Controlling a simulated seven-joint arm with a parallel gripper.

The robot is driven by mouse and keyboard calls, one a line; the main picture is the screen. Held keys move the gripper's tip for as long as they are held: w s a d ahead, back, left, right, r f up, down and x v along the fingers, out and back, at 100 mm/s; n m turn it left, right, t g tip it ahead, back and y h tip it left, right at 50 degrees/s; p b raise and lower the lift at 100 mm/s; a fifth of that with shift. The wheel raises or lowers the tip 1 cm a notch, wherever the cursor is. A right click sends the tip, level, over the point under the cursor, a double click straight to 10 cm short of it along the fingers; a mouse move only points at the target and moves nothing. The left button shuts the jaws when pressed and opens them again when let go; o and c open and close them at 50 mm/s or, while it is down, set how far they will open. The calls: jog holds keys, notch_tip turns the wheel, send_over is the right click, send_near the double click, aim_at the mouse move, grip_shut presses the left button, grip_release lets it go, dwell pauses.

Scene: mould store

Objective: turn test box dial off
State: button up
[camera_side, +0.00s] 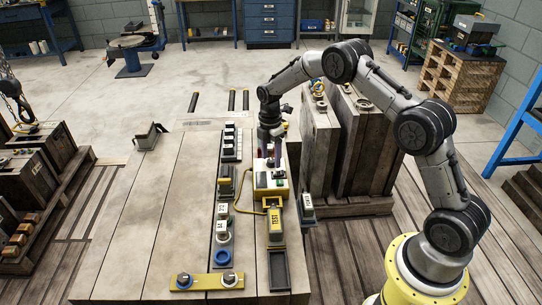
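The test box (282,193), yellow at its lower edge with a pale top, stands on the wooden bench. Small dark and green parts show on its top; I cannot make out which is the dial or where it points. My gripper (271,160) points down over the back part of the box top. Its fingers are small here, and I cannot tell whether they touch the dial or how far apart they are. A yellow cable (241,210) runs from the box's left side towards a yellow block marked TEST (275,222).
A yellow plate (206,282) with two round knobs lies at the bench's front. A strip with several blocks and rings (222,225) runs left of the box. A grey labelled piece (307,207) is at its right. Tall wooden moulds (318,150) stand behind right.

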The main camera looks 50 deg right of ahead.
aim_at(270, 160)
notch_tip(270, 160, up, 14)
jog(key=shift+w, duration=0.15)
dwell(0.5)
jog(key=shift+f, duration=0.1)
